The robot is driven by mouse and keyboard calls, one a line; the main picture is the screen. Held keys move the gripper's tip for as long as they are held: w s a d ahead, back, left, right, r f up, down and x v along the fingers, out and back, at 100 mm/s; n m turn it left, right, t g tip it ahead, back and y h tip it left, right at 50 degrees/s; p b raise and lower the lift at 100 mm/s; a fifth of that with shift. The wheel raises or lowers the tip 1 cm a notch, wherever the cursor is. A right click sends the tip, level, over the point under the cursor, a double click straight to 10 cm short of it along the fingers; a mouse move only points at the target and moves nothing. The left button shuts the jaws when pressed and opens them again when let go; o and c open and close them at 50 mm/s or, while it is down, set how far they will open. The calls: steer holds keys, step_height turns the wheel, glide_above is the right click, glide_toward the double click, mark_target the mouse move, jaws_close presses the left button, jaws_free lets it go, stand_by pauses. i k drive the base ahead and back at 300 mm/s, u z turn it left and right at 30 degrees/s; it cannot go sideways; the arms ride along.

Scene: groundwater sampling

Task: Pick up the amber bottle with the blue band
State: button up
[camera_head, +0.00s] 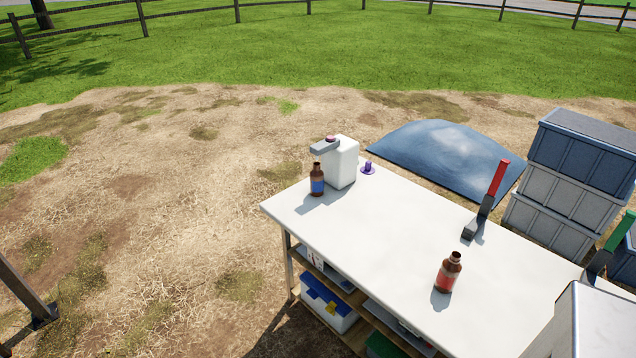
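The amber bottle with the blue band (317,181) stands upright on the white table (370,236), near its far left corner. It is just left of and below the spout of a white dispenser (341,163). Its mouth looks open. A second amber bottle with a red band (448,273) stands upright nearer the table's front edge, to the right. My gripper is not in view.
A purple cap (368,168) lies right of the dispenser. A red-handled tool (487,200) and a green-handled tool (611,247) stand toward the right. Stacked crates (563,185) rise behind the table. The table's middle is clear.

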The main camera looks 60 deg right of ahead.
mark_target(317, 174)
steer(key=i, duration=0.85)
steer(key=u, duration=0.05)
